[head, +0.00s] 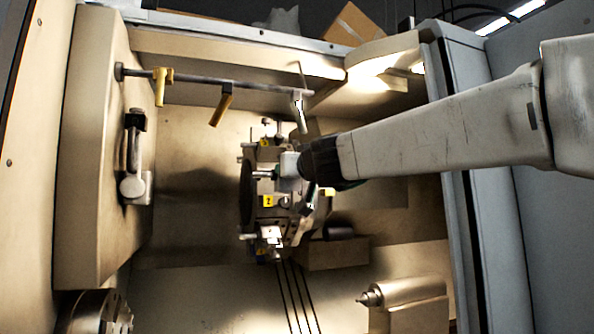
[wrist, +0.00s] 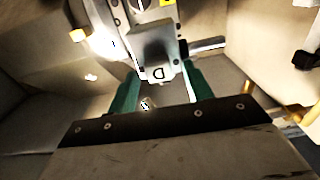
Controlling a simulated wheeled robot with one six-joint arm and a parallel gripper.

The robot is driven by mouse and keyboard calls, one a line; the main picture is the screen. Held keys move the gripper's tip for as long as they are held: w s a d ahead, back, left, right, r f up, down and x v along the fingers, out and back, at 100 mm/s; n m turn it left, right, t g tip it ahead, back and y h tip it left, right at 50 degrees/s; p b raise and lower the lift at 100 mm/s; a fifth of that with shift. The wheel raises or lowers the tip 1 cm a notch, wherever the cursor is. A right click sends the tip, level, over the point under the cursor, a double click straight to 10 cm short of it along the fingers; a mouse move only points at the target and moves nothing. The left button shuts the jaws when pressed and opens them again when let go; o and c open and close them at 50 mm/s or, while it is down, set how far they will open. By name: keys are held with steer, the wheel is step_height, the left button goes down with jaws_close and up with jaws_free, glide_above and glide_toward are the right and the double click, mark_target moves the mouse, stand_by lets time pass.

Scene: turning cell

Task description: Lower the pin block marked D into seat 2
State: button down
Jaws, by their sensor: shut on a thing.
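The pin block marked D (wrist: 158,73) is a grey metal block between the two green fingers of my gripper (wrist: 162,88) in the wrist view. My gripper is shut on it. A yellow label with a 2 (head: 268,201) is on the turret face just below my gripper. The seat itself is covered, so I cannot tell whether the block touches it.
Another metal block (head: 271,236) sits lower on the turret. A rail (head: 215,81) with yellow-handled pieces hangs at upper left. A tailstock-like cylinder (head: 400,293) stands at lower right. A chuck (head: 95,312) is at lower left. Cell walls close in both sides.

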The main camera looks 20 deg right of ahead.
mark_target(289, 183)
steer(key=shift+w+a+r, duration=0.1)
steer(key=shift+w+a, duration=0.1)
steer(key=shift+w, duration=5.15)
steer(key=shift+w+d+f, duration=0.1)
steer(key=shift+w+f, duration=0.1)
steer(key=shift+f, duration=0.8)
steer(key=shift+s+f, duration=0.1)
steer(key=shift+f, duration=0.4)
steer(key=c, duration=0.6)
jaws_free()
steer(key=shift+o, duration=0.4)
steer(key=shift+f, duration=0.25)
steer(key=shift+s+r, duration=0.1)
steer(key=shift+s, duration=3.8)
